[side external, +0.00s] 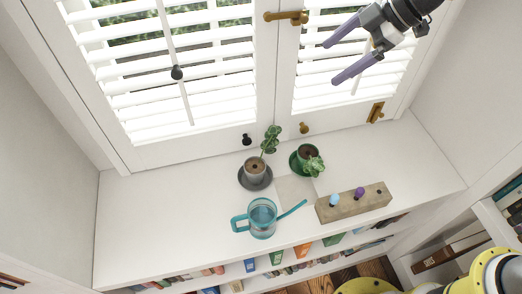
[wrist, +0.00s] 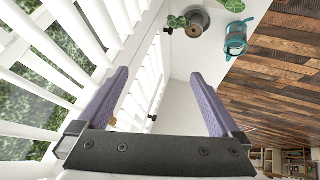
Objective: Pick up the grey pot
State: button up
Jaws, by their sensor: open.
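In the wrist view the grey pot (wrist: 199,27) is near the top, beyond my fingers. My gripper (side external: 330,62) is open and empty, high at the upper right in front of the shutters, well apart from the grey pot. In the wrist view its two purple fingers (wrist: 162,83) are spread wide with nothing between them.
A wooden block (side external: 354,203) with coloured knobs lies to the right. White shutters (side external: 150,70) rise behind. The sill's left part is clear; bookshelves are below its front edge.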

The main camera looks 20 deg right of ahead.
jog(key=w+a+f+g, duration=0.25)
jog(key=a+f, duration=0.55)
jog(key=f, duration=0.5)
jog(key=n+g, duration=0.1)
jog(key=g, duration=0.1)
send_near(255, 166)
notch_tip(255, 166, down, 2)
jog(key=s+a, duration=0.1)
jog(key=a, duration=0.1)
jog(key=shift+t, duration=0.25)
jog(key=shift+x, duration=3.25)
jog(key=shift+s, duration=0.1)
jog(key=shift+c, duration=0.2)
grip_shut()
jog(key=shift+r, duration=0.1)
